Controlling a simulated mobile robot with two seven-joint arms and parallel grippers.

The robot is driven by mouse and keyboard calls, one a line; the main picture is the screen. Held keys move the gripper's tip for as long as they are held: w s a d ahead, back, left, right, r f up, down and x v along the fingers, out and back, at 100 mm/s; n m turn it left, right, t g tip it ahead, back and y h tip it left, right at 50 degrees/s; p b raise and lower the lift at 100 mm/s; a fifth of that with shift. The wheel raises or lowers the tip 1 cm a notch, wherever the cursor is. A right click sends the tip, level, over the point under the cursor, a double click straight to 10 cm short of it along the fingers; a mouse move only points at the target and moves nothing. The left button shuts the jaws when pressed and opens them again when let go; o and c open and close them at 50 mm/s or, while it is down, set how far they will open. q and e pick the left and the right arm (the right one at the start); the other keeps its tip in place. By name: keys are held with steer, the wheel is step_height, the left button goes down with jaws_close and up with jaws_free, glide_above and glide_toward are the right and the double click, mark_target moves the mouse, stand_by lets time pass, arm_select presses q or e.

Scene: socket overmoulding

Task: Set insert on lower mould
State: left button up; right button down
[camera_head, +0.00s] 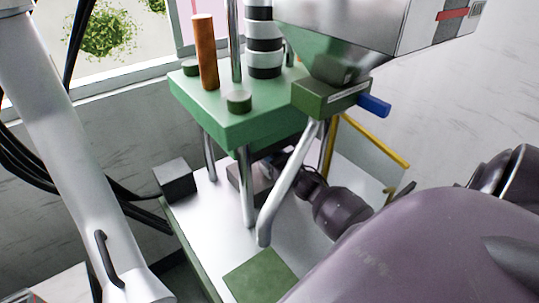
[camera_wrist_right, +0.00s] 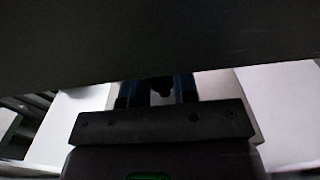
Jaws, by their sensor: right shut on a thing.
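My right arm reaches in from the right under the green upper platen (camera_head: 235,118) of the press. In the wrist view my right gripper (camera_wrist_right: 158,86) is shut on a small dark thing (camera_wrist_right: 161,96), probably the insert, between two bluish fingers. Its shape is too dark to make out. In the head view the fingertips are hidden under the platen and behind the press columns. A dark block (camera_head: 246,184), perhaps the lower mould, stands on the white table between the columns, partly hidden. I cannot tell whether the held thing touches it. My left gripper is out of view.
A steel hopper (camera_head: 340,62) with a slanted metal pipe (camera_head: 283,190) stands close to my right arm. A yellow rail (camera_head: 372,140) is behind the arm. A grey block (camera_head: 173,177) and a green square (camera_head: 261,276) are on the white table. A dark surface lies close above the wrist camera.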

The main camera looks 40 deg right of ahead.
steer(key=shift+w+d+f+b, duration=0.1)
steer(key=shift+w+f+b, duration=0.2)
steer(key=shift+w, duration=0.25)
steer(key=shift+w+f+b, duration=0.15)
steer(key=shift+w+b, duration=0.1)
steer(key=shift+w, duration=0.3)
steer(key=shift+f, duration=0.3)
steer(key=shift+s, duration=0.1)
steer(key=shift+r, duration=0.1)
steer(key=shift+b, duration=0.3)
steer(key=c, duration=0.9)
jaws_free()
steer(key=shift+f, duration=0.25)
